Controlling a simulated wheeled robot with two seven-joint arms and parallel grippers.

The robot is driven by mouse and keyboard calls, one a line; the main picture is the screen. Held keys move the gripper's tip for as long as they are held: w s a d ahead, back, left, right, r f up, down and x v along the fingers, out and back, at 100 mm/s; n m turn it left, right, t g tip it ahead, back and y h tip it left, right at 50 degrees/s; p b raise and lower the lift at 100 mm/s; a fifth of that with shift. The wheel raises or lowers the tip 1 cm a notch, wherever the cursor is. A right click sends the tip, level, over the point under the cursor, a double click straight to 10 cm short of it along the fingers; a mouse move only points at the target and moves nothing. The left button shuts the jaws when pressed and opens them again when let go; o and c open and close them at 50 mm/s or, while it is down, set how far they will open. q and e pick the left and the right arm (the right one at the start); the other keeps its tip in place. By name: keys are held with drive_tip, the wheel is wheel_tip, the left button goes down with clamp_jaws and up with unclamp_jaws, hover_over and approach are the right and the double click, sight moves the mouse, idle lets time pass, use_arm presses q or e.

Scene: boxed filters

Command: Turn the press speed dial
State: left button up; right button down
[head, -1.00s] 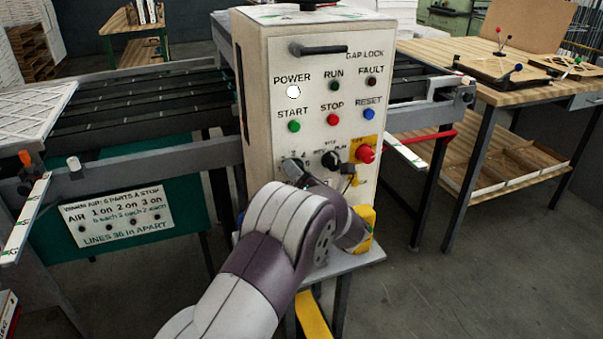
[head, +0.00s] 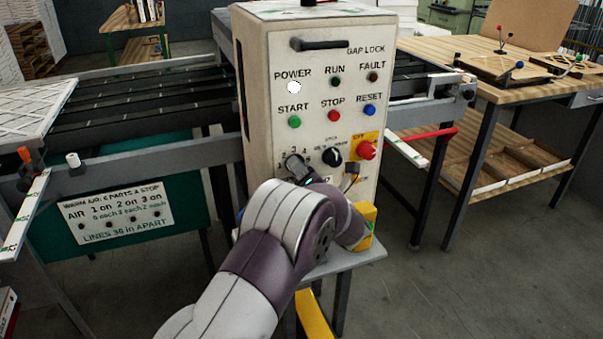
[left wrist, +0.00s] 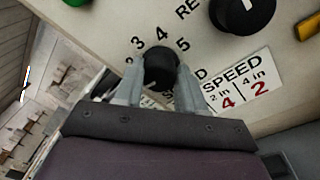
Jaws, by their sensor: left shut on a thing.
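The press speed dial is a small black knob (left wrist: 160,66) with the numbers 3, 4 and 5 around it, seen in the left wrist view. My left gripper (left wrist: 155,88) is shut on the dial, one finger on each side. In the head view my left gripper (head: 297,168) is at the lower left of the white control panel (head: 312,100), and it hides most of the dial. A SPEED label (left wrist: 240,88) reading "2 in 4" and "4 in 2" is beside the dial. My right gripper is not in view.
A black selector (head: 331,156) and a red knob on a yellow plate (head: 366,150) are right of the dial. START (head: 294,122), STOP (head: 334,116) and RESET (head: 369,110) buttons are above. The POWER lamp (head: 294,87) is lit white. A wooden workbench (head: 480,90) stands right.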

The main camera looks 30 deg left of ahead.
use_arm(q)
drive_tip(key=shift+s+a+f+m+t+h+p, duration=0.1)
drive_tip(key=shift+m+t+h+p, duration=0.6)
drive_tip(key=shift+m, duration=3.7)
drive_tip(key=shift+s+f+m+t+y+p, duration=0.2)
drive_tip(key=shift+m+p, duration=1.1)
drive_tip(key=shift+m, duration=3.1)
drive_tip(key=shift+w+a+r+m+t+h+p, duration=0.2)
drive_tip(key=shift+m+p, duration=0.8)
drive_tip(key=shift+m, duration=3.4)
drive_tip(key=shift+s+d+f, duration=0.15)
drive_tip(key=shift+d+f, duration=0.05)
drive_tip(key=o, duration=1.1)
drive_tip(key=shift+r, duration=0.1)
drive_tip(key=shift+c, duration=0.2)
